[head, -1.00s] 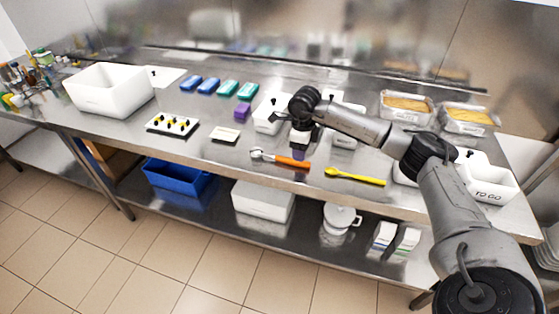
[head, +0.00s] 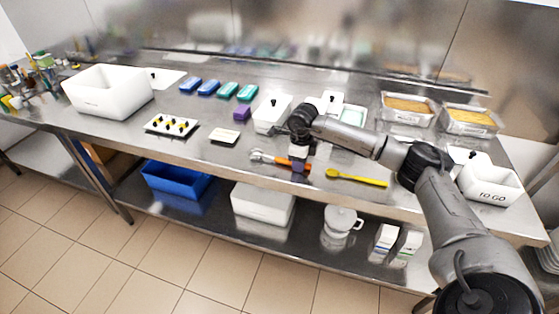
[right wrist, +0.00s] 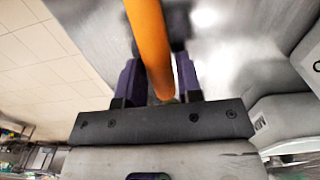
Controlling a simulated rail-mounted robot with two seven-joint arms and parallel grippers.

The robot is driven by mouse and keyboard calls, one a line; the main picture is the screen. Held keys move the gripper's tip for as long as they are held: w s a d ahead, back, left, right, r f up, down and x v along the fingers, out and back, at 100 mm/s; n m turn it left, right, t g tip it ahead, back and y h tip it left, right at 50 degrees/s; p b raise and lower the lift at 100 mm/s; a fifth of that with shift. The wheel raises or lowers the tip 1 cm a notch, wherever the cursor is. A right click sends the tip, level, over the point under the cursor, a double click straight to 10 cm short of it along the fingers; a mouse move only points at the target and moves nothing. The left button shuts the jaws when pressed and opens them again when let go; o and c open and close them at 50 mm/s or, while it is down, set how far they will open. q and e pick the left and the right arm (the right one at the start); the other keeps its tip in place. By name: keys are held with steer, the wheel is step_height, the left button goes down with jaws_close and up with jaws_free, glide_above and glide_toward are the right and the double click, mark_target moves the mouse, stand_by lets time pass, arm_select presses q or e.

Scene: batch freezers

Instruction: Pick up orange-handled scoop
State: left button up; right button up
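The orange-handled scoop (head: 270,158) lies near the front edge of the steel table, its metal head pointing left. My right gripper (head: 299,163) is down at the right part of its handle. In the right wrist view, the orange handle (right wrist: 149,40) runs between the two purple fingers of my right gripper (right wrist: 160,82). The fingers stand apart on either side of it, and a gap shows on the left side. Contact on the right side is hard to make out. My left gripper is not in view.
A yellow scoop (head: 356,178) lies just right of my gripper. A white tub (head: 272,114) stands behind it. A small card (head: 225,136) and a white tray with black and yellow items (head: 171,126) lie to the left. A TO GO bin (head: 490,184) stands at the right.

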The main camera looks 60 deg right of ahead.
jaws_close()
